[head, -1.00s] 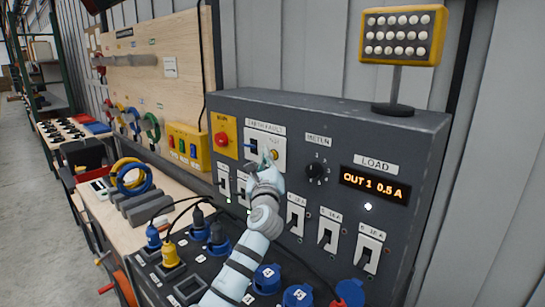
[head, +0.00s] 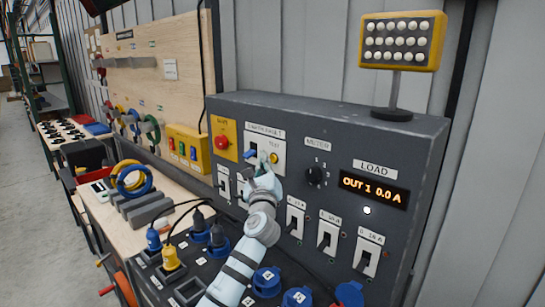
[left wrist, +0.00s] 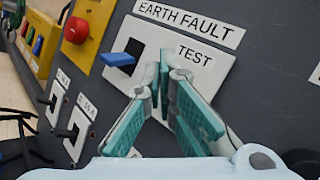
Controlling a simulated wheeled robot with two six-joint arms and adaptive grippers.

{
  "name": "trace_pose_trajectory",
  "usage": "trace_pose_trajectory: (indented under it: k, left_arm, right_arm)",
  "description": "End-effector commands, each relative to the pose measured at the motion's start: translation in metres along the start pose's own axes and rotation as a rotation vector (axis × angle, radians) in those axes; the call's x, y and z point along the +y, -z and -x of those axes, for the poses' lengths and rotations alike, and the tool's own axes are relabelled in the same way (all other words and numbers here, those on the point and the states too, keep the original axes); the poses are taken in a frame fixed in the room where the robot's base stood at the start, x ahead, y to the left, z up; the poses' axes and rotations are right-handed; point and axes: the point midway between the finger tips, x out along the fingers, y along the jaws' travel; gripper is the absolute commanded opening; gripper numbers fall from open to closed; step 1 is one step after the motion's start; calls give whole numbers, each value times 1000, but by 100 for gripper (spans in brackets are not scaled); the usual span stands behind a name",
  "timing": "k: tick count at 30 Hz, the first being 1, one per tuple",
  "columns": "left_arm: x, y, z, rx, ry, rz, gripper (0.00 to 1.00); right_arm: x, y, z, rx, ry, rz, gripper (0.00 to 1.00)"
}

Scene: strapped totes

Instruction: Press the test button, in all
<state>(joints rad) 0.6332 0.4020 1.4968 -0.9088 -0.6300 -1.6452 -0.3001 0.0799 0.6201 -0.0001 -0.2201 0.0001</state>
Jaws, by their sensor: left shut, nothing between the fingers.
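The earth fault panel (head: 264,146) is a white plate on the grey test box. Its yellow test button (head: 274,157) shows just right of my left fingertips in the head view. In the left wrist view the fingers hide the button, below the TEST label (left wrist: 195,55). A blue lever (head: 249,155) sticks out left of the fingers; it also shows in the left wrist view (left wrist: 120,59). My left gripper (head: 261,161) is shut and empty, its tips close to the plate; whether they touch it I cannot tell. My right gripper is not in view.
The load display (head: 374,187) reads OUT 1 0.0 A. A lamp panel (head: 402,40) stands unlit on top.

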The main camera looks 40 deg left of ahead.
Motion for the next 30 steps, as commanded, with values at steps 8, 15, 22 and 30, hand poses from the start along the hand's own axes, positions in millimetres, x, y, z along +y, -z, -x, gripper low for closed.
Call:
trace_pose_trajectory:
  k: [8, 15, 22, 30]
  left_arm:
    - [1, 0, 1, 0, 0, 0, 0]
    - [8, -11, 11, 0, 0, -2, 0]
    - [20, -22, 27, 0, 0, -3, 0]
    - [26, -26, 36, 0, 1, 0, 0]
  right_arm:
    - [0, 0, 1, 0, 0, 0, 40]
    - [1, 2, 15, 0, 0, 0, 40]
    - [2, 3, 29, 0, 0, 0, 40]
    - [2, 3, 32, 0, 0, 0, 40]
